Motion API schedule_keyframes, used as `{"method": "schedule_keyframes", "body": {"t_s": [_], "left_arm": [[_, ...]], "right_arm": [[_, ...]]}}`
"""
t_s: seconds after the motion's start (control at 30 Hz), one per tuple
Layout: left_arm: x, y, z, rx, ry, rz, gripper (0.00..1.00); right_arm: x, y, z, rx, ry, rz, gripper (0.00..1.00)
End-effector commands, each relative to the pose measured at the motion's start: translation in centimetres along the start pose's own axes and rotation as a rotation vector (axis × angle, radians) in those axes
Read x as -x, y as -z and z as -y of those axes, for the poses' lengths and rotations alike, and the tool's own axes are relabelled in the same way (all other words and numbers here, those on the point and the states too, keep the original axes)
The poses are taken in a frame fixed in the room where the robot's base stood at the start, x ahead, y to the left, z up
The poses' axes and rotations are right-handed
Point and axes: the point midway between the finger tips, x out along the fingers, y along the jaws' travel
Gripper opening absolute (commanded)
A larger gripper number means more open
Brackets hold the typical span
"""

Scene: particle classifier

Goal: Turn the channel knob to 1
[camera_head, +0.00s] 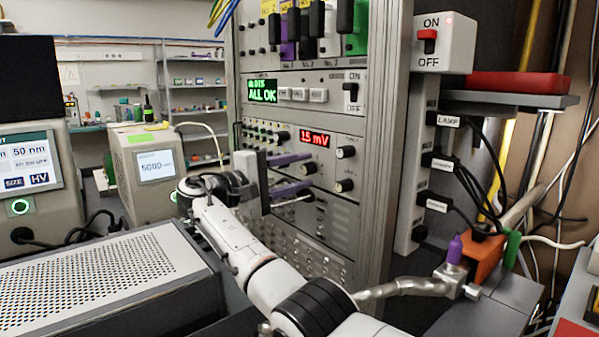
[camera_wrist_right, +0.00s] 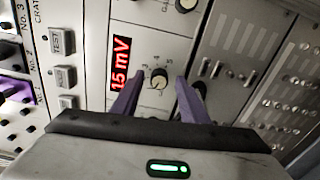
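The channel knob appears to be the small dark knob with a pale face (camera_wrist_right: 158,79) in the right wrist view, below the red display on the rack panel. Small numbers ring it; its exact setting is too small to read. In the head view the knob (camera_head: 308,168) shows just past the upper purple finger. My right gripper (camera_head: 304,174) is open, its purple fingers pointing at the panel. In the right wrist view the fingertips (camera_wrist_right: 158,80) lie on either side of the knob, with gaps visible. Whether they touch it cannot be told. My left gripper is not in view.
The red millivolt display (camera_head: 315,140) is beside other knobs (camera_head: 346,152). A dark knob sits behind one finger in the wrist view. A green ALL OK screen (camera_head: 262,93) is above. A perforated grey box (camera_head: 110,268) stands at front left.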

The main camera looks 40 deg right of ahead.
Motion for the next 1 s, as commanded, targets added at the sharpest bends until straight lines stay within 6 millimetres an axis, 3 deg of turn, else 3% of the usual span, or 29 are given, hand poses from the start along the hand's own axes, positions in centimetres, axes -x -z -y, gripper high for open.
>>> {"method": "schedule_keyframes", "body": {"t_s": [0.33, 0.73, 1.0], "left_arm": [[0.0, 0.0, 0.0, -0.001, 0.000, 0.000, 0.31], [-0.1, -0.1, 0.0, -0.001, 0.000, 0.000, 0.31], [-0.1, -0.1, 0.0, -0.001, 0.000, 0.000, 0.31]], "right_arm": [[0.9, 0.1, -0.1, -0.001, -0.001, -0.003, 0.40], [8.3, 0.0, -0.1, 0.001, -0.001, -0.003, 0.40], [10.3, 0.0, -0.1, -0.001, -0.001, -0.001, 0.40]]}}
